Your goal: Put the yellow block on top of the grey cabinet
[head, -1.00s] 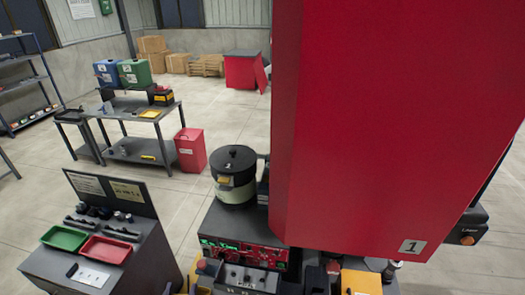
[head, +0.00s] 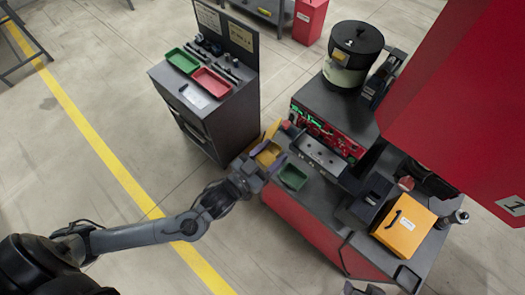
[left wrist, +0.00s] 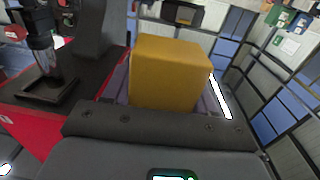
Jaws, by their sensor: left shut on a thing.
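The yellow block (head: 267,155) is held between the fingers of my left gripper (head: 262,162), over the near left edge of the red-and-grey machine bench. In the left wrist view the block (left wrist: 168,75) fills the middle, with a finger on each side. The grey cabinet (head: 190,125) stands to the upper left of the gripper, apart from it. Its top carries a green tray, a red tray, a white sheet and several small dark parts. A dark grey piece at the bottom edge of the head view may be part of my right gripper, but it is mostly cut off.
An upright dark panel (head: 241,38) stands along the cabinet's back edge. A small green tray (head: 293,177) lies on the bench below the block. A black-lidded bowl (head: 355,45), an orange box (head: 404,226) and a large red housing (head: 450,90) crowd the right. Floor separates cabinet and bench.

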